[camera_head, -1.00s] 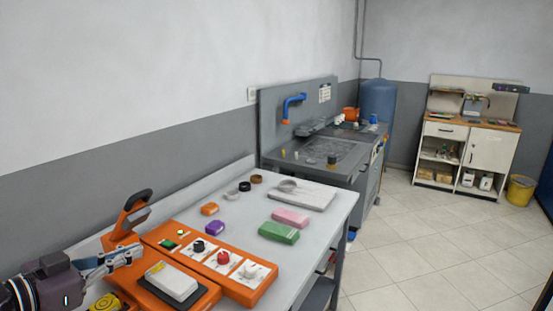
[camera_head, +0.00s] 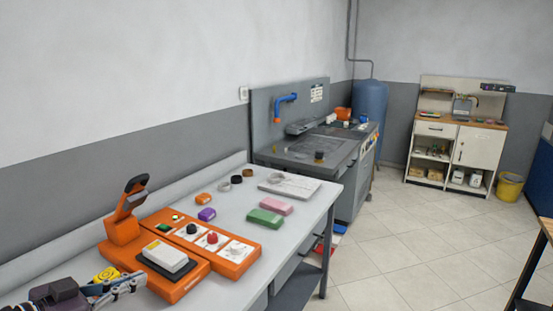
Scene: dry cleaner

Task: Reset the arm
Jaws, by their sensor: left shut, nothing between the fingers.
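My left gripper (camera_head: 128,282) comes in at the bottom left corner of the head view. Its fingers are shut with nothing between them. It is over the near left end of the grey table (camera_head: 235,272), beside the orange device (camera_head: 205,247) and apart from its lever (camera_head: 128,205) as far as I can see. A yellow round thing (camera_head: 106,275) lies just behind the gripper. My right gripper is out of view.
A grey sink unit (camera_head: 310,150) stands beyond. Tiled floor to the right is clear up to a wooden-topped table (camera_head: 546,228).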

